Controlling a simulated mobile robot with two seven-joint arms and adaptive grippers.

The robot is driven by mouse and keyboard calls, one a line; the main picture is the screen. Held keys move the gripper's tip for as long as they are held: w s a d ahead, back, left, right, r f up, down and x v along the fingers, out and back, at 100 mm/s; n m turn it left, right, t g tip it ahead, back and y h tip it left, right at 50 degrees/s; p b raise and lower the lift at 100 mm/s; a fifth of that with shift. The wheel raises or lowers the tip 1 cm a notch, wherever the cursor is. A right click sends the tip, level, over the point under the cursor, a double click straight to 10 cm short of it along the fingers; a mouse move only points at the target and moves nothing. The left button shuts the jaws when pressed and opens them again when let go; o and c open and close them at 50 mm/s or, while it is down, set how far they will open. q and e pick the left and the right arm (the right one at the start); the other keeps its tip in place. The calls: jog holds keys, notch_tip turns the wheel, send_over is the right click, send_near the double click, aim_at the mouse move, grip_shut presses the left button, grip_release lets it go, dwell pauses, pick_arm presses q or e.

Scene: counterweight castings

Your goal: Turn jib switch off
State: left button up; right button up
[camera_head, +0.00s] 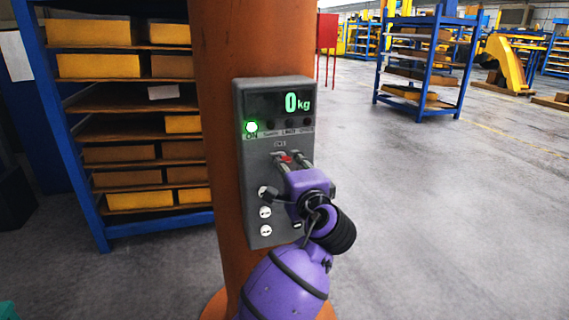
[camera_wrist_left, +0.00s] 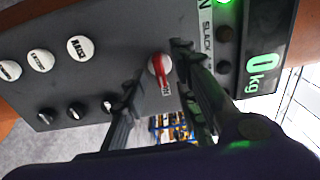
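The grey jib control box (camera_head: 246,180) is mounted on an orange column. Its red switch (camera_head: 286,159) sits mid-panel, partly hidden by my left gripper (camera_head: 292,161). In the left wrist view, the red switch handle (camera_wrist_left: 160,66) lies on a pale round base, between the two dark fingertips of my left gripper (camera_wrist_left: 155,70). The fingers are apart, with a gap on both sides of the handle. Contact cannot be made out. A green lamp (camera_head: 251,127) marked ON is lit, and the display (camera_head: 292,103) reads 0 kg.
White round buttons (camera_wrist_left: 80,47) and dark knobs (camera_wrist_left: 75,111) sit beside the switch. The orange column (camera_head: 225,45) stands behind the box. A blue shelf (camera_head: 85,215) with yellow bins is at left. Open floor (camera_head: 440,210) lies to the right.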

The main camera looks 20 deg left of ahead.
pick_arm(q)
jog(key=shift+x, duration=1.1)
jog(key=shift+c, duration=0.2)
grip_shut()
pick_arm(e)
jog(key=shift+s+a+f, duration=0.1)
jog(key=shift+s+f, duration=0.05)
jog(key=shift+s, duration=0.3)
